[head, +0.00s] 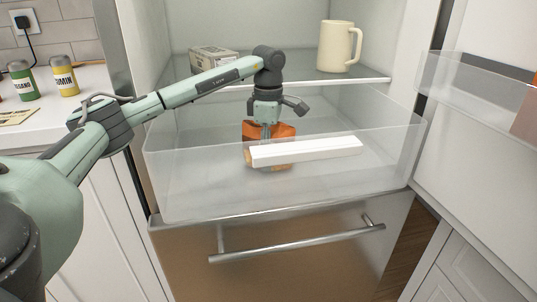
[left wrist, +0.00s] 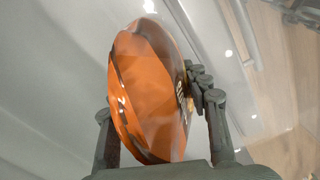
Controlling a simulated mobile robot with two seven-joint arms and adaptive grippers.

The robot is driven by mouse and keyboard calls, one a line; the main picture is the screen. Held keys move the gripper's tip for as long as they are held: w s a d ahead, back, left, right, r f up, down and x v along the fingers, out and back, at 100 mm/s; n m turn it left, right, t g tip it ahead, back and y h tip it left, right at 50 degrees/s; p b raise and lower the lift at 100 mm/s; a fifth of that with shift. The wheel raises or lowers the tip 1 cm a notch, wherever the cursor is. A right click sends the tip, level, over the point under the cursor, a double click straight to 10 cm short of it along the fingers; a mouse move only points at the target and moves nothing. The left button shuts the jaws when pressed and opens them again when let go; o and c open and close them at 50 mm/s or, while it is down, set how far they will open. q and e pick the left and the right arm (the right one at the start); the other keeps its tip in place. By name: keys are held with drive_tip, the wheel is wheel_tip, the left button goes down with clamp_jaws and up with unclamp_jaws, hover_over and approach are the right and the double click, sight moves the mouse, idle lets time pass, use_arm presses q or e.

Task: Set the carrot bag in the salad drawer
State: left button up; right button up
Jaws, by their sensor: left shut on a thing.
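The orange carrot bag (head: 284,130) is inside the clear salad drawer (head: 200,190), behind the drawer's white front handle strip. My left gripper (head: 267,125) reaches down into the drawer from above and is shut on the bag. In the left wrist view the bag (left wrist: 148,90) sits between the two dark fingers (left wrist: 165,130). The bag's lower part shows only through the clear drawer front, so I cannot tell whether it touches the drawer floor. My right gripper is not in view.
The drawer is pulled out below a fridge shelf (head: 300,78) that holds a cream mug (head: 337,46) and a grey carton (head: 213,59). The open fridge door with a clear bin (head: 470,90) is at right. Spice jars (head: 64,77) stand on the left counter. The drawer's right side looks empty.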

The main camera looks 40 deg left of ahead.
use_arm(q)
drive_tip(key=o, duration=1.4)
drive_tip(key=shift+o, duration=0.2)
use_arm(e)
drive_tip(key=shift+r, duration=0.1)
use_arm(q)
wheel_tip(320, 180, up, 11)
drive_tip(key=shift+r, duration=0.55)
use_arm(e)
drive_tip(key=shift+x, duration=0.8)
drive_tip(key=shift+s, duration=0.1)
